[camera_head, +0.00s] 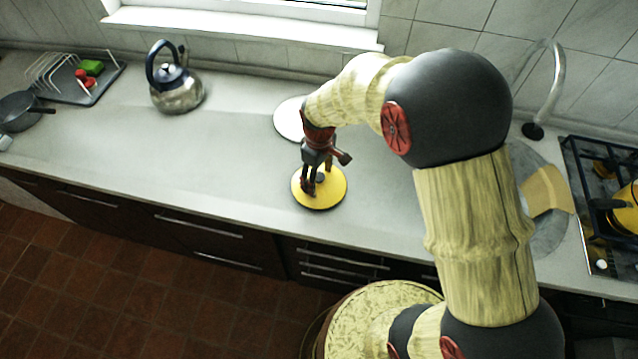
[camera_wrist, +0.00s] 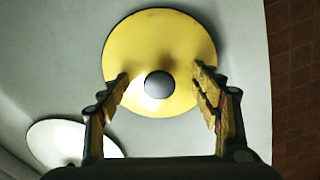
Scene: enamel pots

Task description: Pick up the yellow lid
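The yellow lid (camera_head: 331,194) is a round disc with a dark rim, lying on the grey counter near its front edge. In the wrist view the yellow lid (camera_wrist: 160,40) shows whole, with a round dark knob (camera_wrist: 159,84) at its centre. My gripper (camera_head: 314,189) is over the lid, pointing down. In the wrist view my gripper (camera_wrist: 166,84) is open, with one finger on each side of the knob and a gap to it on both sides. I cannot tell whether the fingertips touch the lid.
A white disc (camera_head: 287,120) lies behind my gripper, partly hidden by my arm. A kettle (camera_head: 177,88) and a dish rack (camera_head: 70,80) stand at the left. A stove with a yellow pot (camera_head: 626,215) is at the right. The counter (camera_head: 200,150) left of the lid is clear.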

